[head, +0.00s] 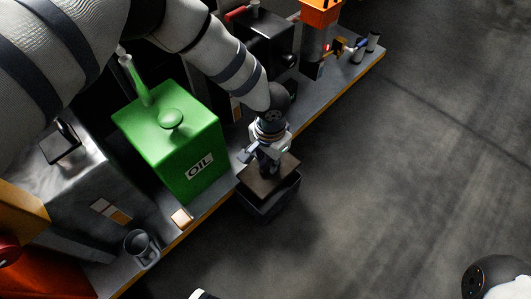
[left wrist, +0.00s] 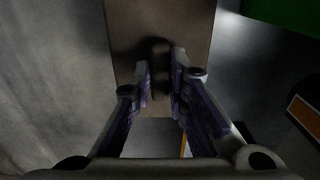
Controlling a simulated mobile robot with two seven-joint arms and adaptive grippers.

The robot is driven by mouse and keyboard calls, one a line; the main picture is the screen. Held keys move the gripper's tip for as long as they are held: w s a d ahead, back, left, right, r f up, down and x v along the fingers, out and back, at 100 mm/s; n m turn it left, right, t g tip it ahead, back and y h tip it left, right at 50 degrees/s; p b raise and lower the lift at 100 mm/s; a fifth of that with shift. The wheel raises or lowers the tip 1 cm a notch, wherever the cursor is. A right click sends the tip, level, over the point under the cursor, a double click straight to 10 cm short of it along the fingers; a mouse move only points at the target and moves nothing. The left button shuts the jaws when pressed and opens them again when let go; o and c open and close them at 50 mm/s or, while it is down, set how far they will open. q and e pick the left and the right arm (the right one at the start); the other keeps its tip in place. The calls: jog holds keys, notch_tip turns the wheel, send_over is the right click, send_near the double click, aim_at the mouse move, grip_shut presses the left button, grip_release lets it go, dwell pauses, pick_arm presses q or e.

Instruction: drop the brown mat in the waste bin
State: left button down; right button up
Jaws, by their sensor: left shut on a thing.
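The brown mat (head: 262,184) is a flat, dark brown square in the head view. My left gripper (head: 266,164) points down at it and is shut on it from above. The mat lies over the mouth of the dark waste bin (head: 270,208) and hides most of the opening. I cannot tell whether the mat touches the rim. In the left wrist view, the brown mat (left wrist: 185,22) runs up from between the fingers of my left gripper (left wrist: 160,76), with a dark raised piece between the tips.
A green oil can (head: 172,145) stands on the grey bench beside my left arm. Open dark floor (head: 400,170) lies to the right.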

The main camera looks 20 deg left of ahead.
aim_at(269, 174)
pick_arm(q)
notch_tip(269, 174, down, 4)
jog(key=b, duration=0.3)
jog(key=shift+f, duration=0.15)
jog(key=shift+f+b, duration=1)
jog(key=shift+f, duration=0.05)
pick_arm(e)
jog(key=shift+s+f+g, duration=0.2)
jog(key=shift+s+f, duration=0.1)
jog(key=shift+f, duration=0.6)
jog(key=shift+s+f+g, duration=0.2)
jog(key=shift+s+f, duration=0.05)
jog(key=shift+f, duration=0.6)
pick_arm(q)
jog(key=c, duration=1.5)
grip_release()
